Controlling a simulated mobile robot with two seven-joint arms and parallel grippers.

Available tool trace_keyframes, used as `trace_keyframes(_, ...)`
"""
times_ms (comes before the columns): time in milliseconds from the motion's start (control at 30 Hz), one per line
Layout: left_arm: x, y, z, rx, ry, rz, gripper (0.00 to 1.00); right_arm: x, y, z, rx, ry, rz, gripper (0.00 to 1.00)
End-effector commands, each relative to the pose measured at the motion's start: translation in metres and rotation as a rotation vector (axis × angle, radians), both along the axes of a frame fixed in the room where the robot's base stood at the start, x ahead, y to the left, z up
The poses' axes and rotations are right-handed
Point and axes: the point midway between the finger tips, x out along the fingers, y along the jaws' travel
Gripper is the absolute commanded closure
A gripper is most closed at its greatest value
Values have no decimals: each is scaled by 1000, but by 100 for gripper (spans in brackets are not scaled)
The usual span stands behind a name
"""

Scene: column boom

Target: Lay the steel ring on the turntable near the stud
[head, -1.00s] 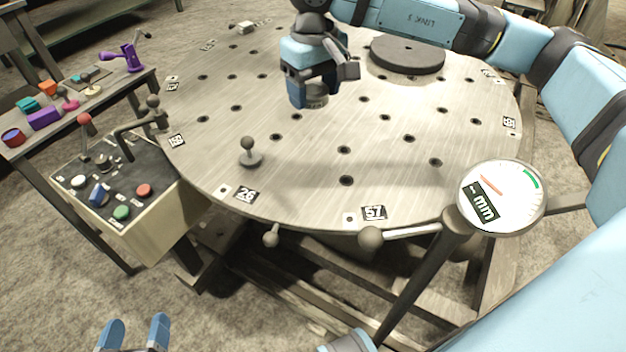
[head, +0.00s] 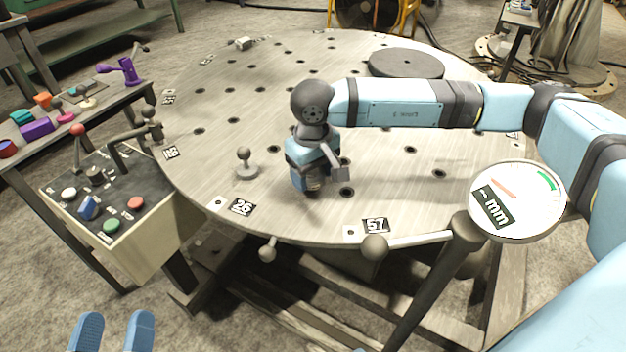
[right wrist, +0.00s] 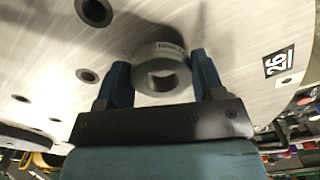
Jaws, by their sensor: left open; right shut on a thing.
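The turntable (head: 400,195) is a large round metal plate with several holes and number tags on its rim. The stud (head: 246,164), a grey ball-topped pin on a round base, stands upright near its front left. My right gripper (head: 311,188) points down close over the plate, to the right of the stud. In the right wrist view its fingers (right wrist: 160,72) are shut on the thick grey steel ring (right wrist: 158,54); whether the ring touches the plate I cannot tell. In the head view the ring is mostly hidden. My left gripper (head: 112,332) is open and empty at the bottom left.
A dark round disc (head: 406,63) lies at the back right of the plate. A control box (head: 110,200) with levers and buttons stands left, beside a side table of coloured parts. A round mm dial (head: 517,202) stands at the front right. The plate's middle is clear.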

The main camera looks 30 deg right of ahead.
Motion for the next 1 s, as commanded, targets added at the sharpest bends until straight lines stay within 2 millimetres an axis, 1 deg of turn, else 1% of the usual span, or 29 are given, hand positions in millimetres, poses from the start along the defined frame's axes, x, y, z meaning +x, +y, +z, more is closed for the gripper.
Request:
trace_keyframes(33, -1, -1, 1, -9, -12, -5, 27, 0, 0, -10, 0, 0, 0, 72)
trace_keyframes(100, -1, -3, 6, -18, -27, -10, 27, 0, 0, -15, 0, 0, 0, 72)
trace_keyframes(267, 0, -5, 14, -26, -48, -17, 27, 0, 0, -14, 0, -1, 0, 72)
trace_keyframes(467, 0, -5, 7, -21, -33, -18, 27, 0, 0, -17, 0, -1, 1, 72)
trace_keyframes(500, 0, -5, 6, -18, -25, -18, 27, 0, 0, -18, 0, 0, 0, 36)
trace_keyframes(567, 0, -5, 6, -17, -22, -18, 27, 0, 0, -17, 0, 0, 1, 22)
trace_keyframes(600, 0, -4, 6, -16, -23, -17, 27, 0, 0, -17, 0, -1, 0, 13)
trace_keyframes(867, 0, -3, 6, -15, -23, -15, 27, 0, 0, -16, 0, -1, 0, 12)
trace_keyframes(1000, 0, -3, 13, -17, -36, -11, 27, 0, 0, -7, 0, -2, 1, 12)
